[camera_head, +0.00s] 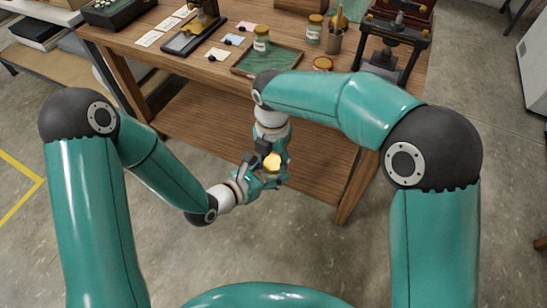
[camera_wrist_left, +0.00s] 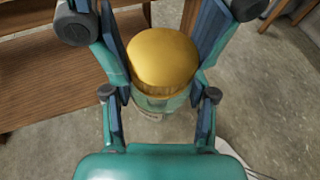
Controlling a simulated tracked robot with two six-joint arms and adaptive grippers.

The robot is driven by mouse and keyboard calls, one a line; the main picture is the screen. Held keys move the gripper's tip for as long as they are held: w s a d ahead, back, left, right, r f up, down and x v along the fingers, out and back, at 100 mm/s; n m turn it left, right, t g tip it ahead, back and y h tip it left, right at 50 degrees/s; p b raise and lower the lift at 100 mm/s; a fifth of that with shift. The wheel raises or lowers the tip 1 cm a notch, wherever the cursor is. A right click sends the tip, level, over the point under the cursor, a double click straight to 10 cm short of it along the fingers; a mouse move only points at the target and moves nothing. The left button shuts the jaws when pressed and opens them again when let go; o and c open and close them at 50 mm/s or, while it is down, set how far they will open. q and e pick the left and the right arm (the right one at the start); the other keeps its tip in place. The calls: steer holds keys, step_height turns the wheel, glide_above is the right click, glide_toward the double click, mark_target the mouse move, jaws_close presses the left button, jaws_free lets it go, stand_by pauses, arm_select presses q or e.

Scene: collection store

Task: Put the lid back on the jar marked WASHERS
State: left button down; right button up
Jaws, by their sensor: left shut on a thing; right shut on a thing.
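A glass jar (camera_wrist_left: 150,105) with a pale label is held in the air in front of the table. A gold lid (camera_wrist_left: 162,58) covers its mouth; I cannot tell whether it is fully seated. In the head view the lid (camera_head: 272,161) shows as a small yellow disc between my grippers. My left gripper (camera_head: 262,175) comes from the left and is shut around the jar. My right gripper (camera_head: 275,152) comes down from the table side and is shut at the lid. Fingers hide much of both. The label is not readable.
The wooden table (camera_head: 215,88) stands beyond the grippers. Bare floor lies below my arms.

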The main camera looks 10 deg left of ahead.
steer(key=m, duration=1.4)
steer(key=shift+m, duration=0.4)
steer(key=m, duration=1.4)
steer(key=shift+f+m, duration=0.1)
steer(key=shift+m, duration=0.3)
steer(key=m, duration=1)
steer(key=o, duration=1.4)
steer(key=shift+c, duration=0.2)
